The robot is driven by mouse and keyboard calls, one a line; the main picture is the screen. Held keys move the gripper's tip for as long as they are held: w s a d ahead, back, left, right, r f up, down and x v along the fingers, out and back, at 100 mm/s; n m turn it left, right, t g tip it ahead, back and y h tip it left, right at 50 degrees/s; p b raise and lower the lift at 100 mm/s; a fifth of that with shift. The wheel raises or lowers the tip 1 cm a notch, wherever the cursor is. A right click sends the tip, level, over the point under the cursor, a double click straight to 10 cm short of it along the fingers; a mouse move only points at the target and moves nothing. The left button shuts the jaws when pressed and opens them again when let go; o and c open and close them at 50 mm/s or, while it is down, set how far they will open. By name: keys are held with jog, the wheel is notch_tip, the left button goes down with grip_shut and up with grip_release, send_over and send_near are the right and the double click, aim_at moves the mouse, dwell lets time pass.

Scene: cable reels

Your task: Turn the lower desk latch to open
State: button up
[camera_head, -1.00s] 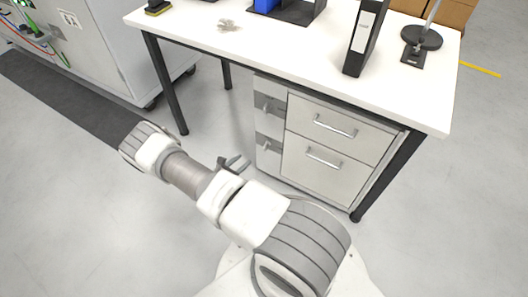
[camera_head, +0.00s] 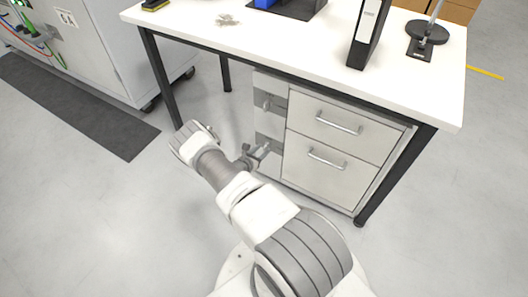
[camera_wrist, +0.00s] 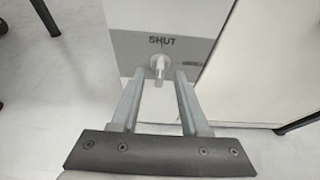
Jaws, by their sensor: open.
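The lower desk latch (camera_wrist: 158,66) is a small pale knob with a short lever that hangs straight down, on a grey plate marked "SHUT" (camera_wrist: 161,41). In the wrist view my gripper (camera_wrist: 157,78) is open, its two fingers on either side of the lever with gaps showing. I cannot tell whether the fingertips reach past the lever. In the head view my gripper (camera_head: 262,150) is at the left side of the drawer cabinet, in front of the lower latch, which it mostly hides. The upper latch (camera_head: 267,104) shows above it on the same side strip.
The white desk (camera_head: 300,50) stands over the cabinet with two drawers (camera_head: 330,158). A dark desk leg (camera_head: 392,180) is at the right and another (camera_head: 160,80) at the left. A black binder (camera_head: 369,35) stands on top.

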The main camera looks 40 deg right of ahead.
jog(key=shift+b+x, duration=0.3)
jog(key=shift+x, duration=0.95)
grip_shut()
